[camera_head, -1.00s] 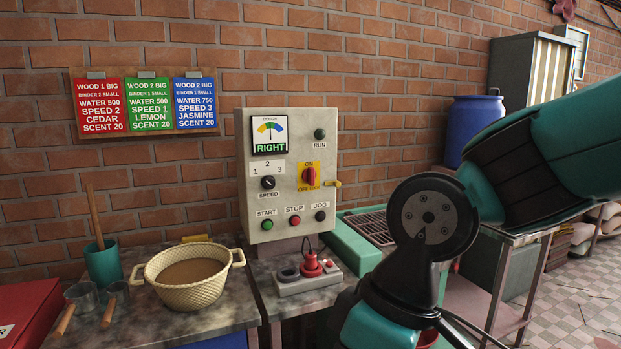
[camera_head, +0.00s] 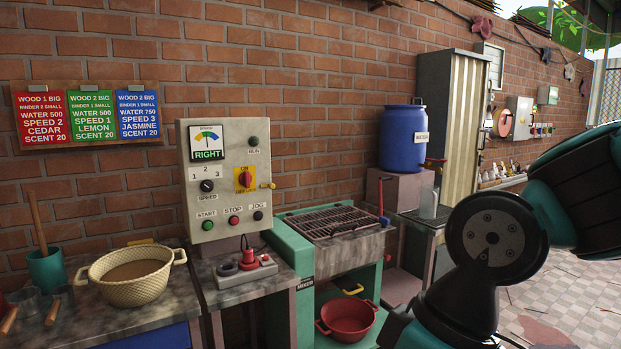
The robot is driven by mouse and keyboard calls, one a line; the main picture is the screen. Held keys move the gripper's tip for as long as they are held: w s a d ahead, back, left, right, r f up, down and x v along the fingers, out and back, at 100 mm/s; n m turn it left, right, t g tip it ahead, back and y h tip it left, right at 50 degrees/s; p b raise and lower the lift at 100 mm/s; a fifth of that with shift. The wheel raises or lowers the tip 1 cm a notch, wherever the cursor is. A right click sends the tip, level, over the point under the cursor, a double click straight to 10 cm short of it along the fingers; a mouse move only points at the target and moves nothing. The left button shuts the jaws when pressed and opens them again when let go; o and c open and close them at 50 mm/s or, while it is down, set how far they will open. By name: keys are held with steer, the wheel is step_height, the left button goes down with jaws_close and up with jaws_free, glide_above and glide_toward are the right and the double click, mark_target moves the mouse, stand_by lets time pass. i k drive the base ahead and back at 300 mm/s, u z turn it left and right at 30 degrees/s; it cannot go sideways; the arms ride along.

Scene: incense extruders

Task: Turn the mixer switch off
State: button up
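A grey control panel (camera_head: 226,190) hangs at the brick wall, left of the picture's middle. It bears a red rotary switch (camera_head: 245,179) on a yellow plate; the handle looks upright, but its exact setting is too small to read. My arm shows at the right, apart from the panel. My gripper is out of view.
A cream basket (camera_head: 131,277) and a teal cup (camera_head: 46,267) stand at left. A red pot (camera_head: 348,318) sits low under the teal machine. A blue barrel (camera_head: 403,140) stands further back. Tiled floor lies open at right.

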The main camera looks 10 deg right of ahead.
mark_target(246, 179)
steer(key=z, duration=0.25)
steer(key=k, duration=0.55)
steer(key=u, duration=0.65)
steer(key=i, duration=0.65)
steer(key=u, duration=0.55)
steer(key=i, duration=0.7)
steer(key=z, duration=0.85)
steer(key=i, duration=0.65)
steer(key=z, duration=0.7)
